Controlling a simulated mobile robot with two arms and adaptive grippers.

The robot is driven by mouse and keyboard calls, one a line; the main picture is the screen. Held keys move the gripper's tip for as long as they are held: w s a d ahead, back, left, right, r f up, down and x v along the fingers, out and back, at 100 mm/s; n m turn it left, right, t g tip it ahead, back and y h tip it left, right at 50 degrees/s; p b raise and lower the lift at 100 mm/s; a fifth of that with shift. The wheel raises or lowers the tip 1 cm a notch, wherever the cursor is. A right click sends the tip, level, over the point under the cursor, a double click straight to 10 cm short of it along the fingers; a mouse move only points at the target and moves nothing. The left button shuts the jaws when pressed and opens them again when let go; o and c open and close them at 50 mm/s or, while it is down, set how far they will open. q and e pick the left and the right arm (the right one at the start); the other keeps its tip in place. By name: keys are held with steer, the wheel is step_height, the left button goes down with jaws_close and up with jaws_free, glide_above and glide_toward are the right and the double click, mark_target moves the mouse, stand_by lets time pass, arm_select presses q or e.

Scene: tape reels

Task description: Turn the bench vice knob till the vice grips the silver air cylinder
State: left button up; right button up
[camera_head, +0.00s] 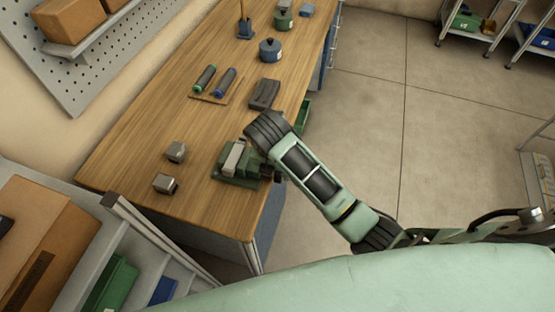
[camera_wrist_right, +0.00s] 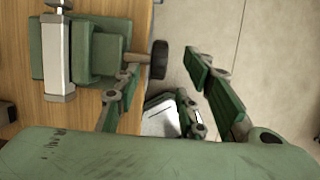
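The green bench vice (camera_head: 225,178) stands on the wooden bench near its front edge. It also shows at the upper left of the right wrist view (camera_wrist_right: 108,45). The silver air cylinder (camera_head: 235,157) lies at the vice, along its left side in the right wrist view (camera_wrist_right: 56,60). The black vice knob (camera_wrist_right: 159,60) sticks out past the bench edge on a short rod. My right gripper (camera_wrist_right: 164,67) is open, with one finger on each side of the knob in that view; contact cannot be told. In the head view my arm largely hides the knob and gripper. My left gripper is out of view.
Two small grey blocks (camera_head: 176,152) stand left of the vice. A shelf with boxes (camera_head: 40,235) is at lower left.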

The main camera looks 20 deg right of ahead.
steer(key=shift+v, duration=1.35)
steer(key=s+d+f+m+y, duration=0.1)
steer(key=s+d+m, duration=0.3)
steer(key=s+m, duration=0.85)
steer(key=s+d+f+m+y, duration=0.1)
steer(key=s+d+m, duration=0.2)
steer(key=s+m, duration=0.9)
step_height(320, 180, down, 34)
steer(key=w+m+b, duration=0.1)
steer(key=m+b, duration=0.2)
steer(key=b, duration=0.5)
steer(key=s+d+f+g+b, duration=0.1)
steer(key=s+f+b, duration=0.2)
steer(key=s+f, duration=0.5)
steer(key=s+d+f+g+b, duration=0.1)
steer(key=s+d+f+b, duration=0.1)
steer(key=s+f, duration=0.6)
step_height(320, 180, down, 7)
steer(key=shift+s+d+f+n+b, duration=0.15)
steer(key=shift+s+n+b, duration=0.25)
steer(key=shift+b, duration=0.4)
